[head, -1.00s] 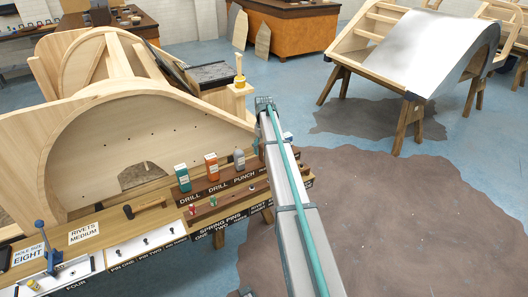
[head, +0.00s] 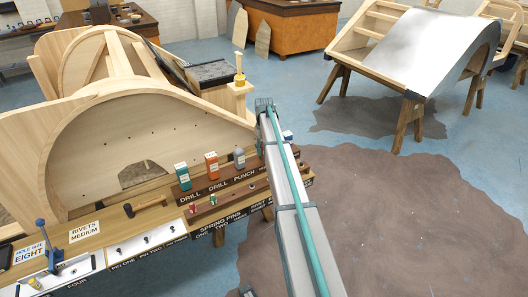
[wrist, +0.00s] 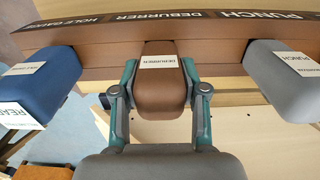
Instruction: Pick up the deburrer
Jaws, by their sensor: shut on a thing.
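The deburrer (wrist: 163,92) is a brown block-shaped tool with a white label reading DEBURRER. In the wrist view it is in the middle, against the brown rack (wrist: 225,53) at the strip marked DEBURRER. My gripper (wrist: 160,78) has one finger on each side of it and is shut on it. I cannot tell whether it is raised from its seat. In the head view my arm hides the deburrer and the gripper.
In the wrist view a blue tool (wrist: 38,82) is to the left and a grey punch (wrist: 283,80) to the right, both close by. In the head view a teal drill (head: 182,177) and an orange drill (head: 211,166) stand on the rack. Open floor is at the right.

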